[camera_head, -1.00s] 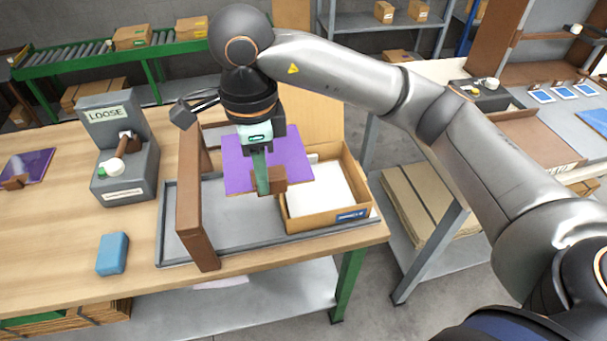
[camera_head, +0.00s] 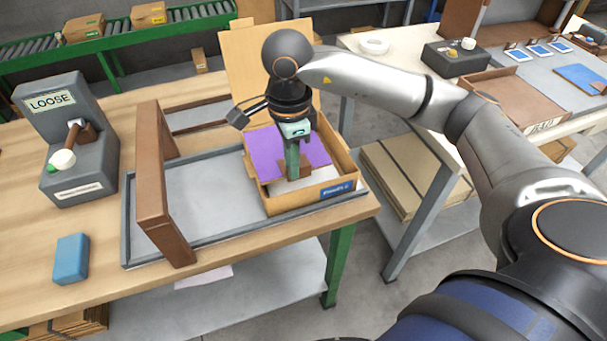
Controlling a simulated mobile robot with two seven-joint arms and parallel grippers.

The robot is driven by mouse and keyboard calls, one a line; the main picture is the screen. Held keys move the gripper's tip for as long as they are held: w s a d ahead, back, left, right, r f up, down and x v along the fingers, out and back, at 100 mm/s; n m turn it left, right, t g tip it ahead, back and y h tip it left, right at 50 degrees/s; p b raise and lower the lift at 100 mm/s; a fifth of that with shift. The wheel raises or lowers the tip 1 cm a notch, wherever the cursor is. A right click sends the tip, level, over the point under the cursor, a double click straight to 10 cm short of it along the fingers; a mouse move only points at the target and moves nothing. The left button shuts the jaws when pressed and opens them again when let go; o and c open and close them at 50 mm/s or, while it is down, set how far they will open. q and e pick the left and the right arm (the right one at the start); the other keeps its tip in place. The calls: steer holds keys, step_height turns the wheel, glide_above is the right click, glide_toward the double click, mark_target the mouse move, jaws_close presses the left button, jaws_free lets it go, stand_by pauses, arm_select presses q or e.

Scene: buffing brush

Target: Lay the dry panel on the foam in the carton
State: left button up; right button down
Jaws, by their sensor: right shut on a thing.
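The purple panel (camera_head: 265,148) is inside or just over the open carton (camera_head: 310,201), lying nearly flat and a little tilted. White foam (camera_head: 318,177) shows below the panel's near edge. I cannot tell whether the panel touches the foam. My right gripper (camera_head: 293,171) points down over the carton and is shut on the brown tab (camera_head: 284,172) at the panel's near edge. My left gripper is not in view.
The carton stands on a grey tray (camera_head: 200,215) at the bench's right end, its lid raised behind. A brown upright frame (camera_head: 158,185) stands left of it. A grey box marked LOOSE (camera_head: 90,165) and a blue block (camera_head: 71,258) are further left.

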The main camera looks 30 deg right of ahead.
mark_target(304, 175)
steer(key=d+f, duration=0.2)
steer(key=shift+w+f, duration=0.15)
steer(key=shift+f, duration=0.15)
steer(key=f, duration=0.1)
steer(key=d+f, duration=0.1)
steer(key=f, duration=0.1)
steer(key=shift+a+f, duration=0.1)
steer(key=shift+f, duration=0.4)
steer(key=shift+f, duration=0.1)
steer(key=c, duration=1.2)
jaws_free()
steer(key=shift+o, duration=0.2)
step_height(304, 175, up, 12)
steer(key=shift+r, duration=0.15)
